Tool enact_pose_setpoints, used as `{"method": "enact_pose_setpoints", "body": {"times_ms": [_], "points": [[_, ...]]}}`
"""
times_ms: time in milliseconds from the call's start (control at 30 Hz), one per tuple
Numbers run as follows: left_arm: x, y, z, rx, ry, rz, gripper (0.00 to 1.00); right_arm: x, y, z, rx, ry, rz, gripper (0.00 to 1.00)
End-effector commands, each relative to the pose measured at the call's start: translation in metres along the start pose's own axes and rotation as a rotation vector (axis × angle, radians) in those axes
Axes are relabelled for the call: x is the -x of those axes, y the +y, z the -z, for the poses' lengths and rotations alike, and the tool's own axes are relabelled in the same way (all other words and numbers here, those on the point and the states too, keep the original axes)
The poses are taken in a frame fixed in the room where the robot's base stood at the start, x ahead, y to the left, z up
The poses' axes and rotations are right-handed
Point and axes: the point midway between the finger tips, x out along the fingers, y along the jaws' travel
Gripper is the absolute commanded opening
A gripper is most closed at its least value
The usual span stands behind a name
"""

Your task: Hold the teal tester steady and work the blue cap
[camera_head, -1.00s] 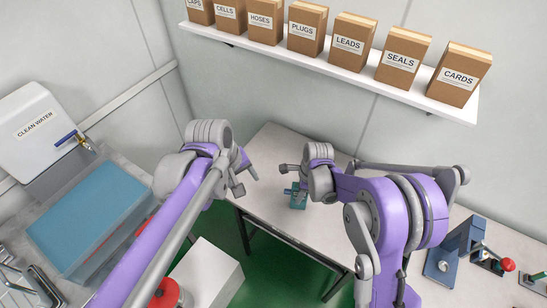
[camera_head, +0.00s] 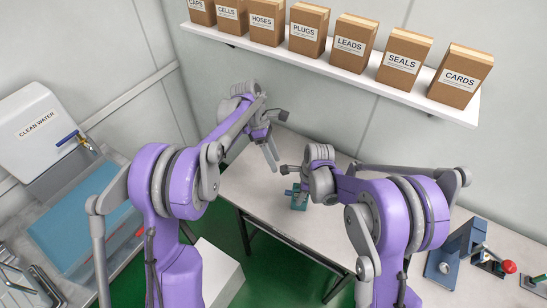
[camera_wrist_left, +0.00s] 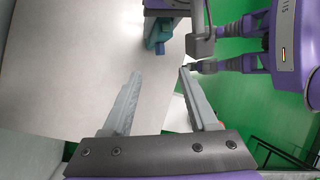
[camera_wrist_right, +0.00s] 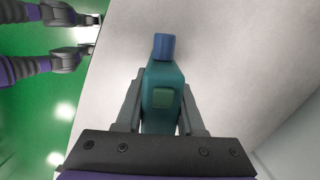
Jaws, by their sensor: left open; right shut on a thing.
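The teal tester (camera_wrist_right: 162,88) lies between the fingers of my right gripper (camera_wrist_right: 160,115), which is shut on its sides. The green square button on its face shows in the right wrist view. The blue cap (camera_wrist_right: 164,46) sits on the tester's far end. In the head view the tester (camera_head: 299,201) is small and partly hidden by my right gripper (camera_head: 288,180), over the table's front edge area. My left gripper (camera_head: 277,130) is open and empty, above and left of the tester. In the left wrist view the tester (camera_wrist_left: 157,36) shows beyond the open fingers (camera_wrist_left: 160,72).
The worktable (camera_head: 260,190) is bare around the tester. A shelf of labelled boxes (camera_head: 349,36) runs along the back wall. A blue stand (camera_head: 455,248) and a red-knobbed device (camera_head: 507,266) are at right. A blue-filled basin (camera_head: 75,228) is at left.

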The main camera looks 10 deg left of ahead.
Motion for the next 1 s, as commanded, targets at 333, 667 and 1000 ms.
{"method": "enact_pose_setpoints", "body": {"times_ms": [333,667,1000], "points": [[-0.052,0.001,0.0,0.001,0.0,0.001,0.59,0.0,0.0,0.0,0.0,0.0,0.0,0.0],[-0.105,0.0,0.0,0.0,0.0,0.001,0.59,0.0,0.0,0.0,0.0,0.0,0.0,0.0],[-0.119,0.0,0.0,0.001,0.0,0.0,0.59,0.0,0.0,0.0,0.0,0.0,0.0,0.0]]}}
